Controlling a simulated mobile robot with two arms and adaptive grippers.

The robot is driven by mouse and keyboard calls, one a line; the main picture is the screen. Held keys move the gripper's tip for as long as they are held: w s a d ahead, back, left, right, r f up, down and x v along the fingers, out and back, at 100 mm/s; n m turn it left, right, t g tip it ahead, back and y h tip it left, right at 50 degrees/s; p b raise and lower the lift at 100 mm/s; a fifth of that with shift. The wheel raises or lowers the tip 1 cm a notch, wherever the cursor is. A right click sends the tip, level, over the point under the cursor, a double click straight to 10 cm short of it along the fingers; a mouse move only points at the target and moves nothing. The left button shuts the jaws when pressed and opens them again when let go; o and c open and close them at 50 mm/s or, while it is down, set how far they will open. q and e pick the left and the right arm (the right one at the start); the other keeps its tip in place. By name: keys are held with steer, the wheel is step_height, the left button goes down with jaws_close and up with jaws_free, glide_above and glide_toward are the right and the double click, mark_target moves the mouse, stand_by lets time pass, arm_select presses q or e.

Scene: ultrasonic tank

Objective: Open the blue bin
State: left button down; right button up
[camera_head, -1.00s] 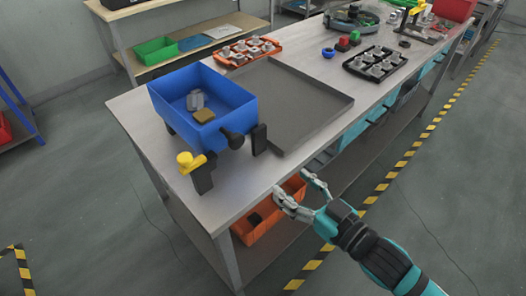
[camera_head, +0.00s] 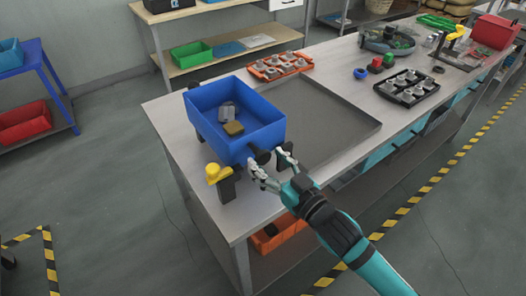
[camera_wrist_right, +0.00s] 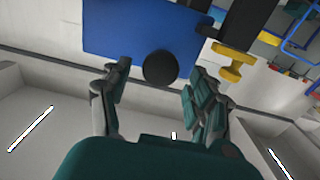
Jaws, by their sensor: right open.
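The blue bin (camera_head: 258,135) stands on the table's near left end. Its top shows no cover, and a grey part (camera_head: 227,110) and a brown block (camera_head: 233,128) lie inside. A round black knob (camera_head: 261,155) sticks out from its near side. My right gripper (camera_head: 271,163) is open at the knob, its fingers on either side; I cannot tell whether they touch it. In the right wrist view the knob (camera_wrist_right: 160,67) appears between the spread fingers, in front of the blue wall (camera_wrist_right: 115,35). My left gripper is not in view.
A yellow-topped black fixture (camera_head: 220,183) stands just left of the gripper. A grey tray (camera_head: 345,138) lies right of the bin. An orange rack (camera_head: 279,66) and a black rack (camera_head: 408,88) hold grey parts. An orange bin (camera_head: 278,233) sits below the tabletop.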

steer(key=shift+x, duration=1.3)
jaws_close()
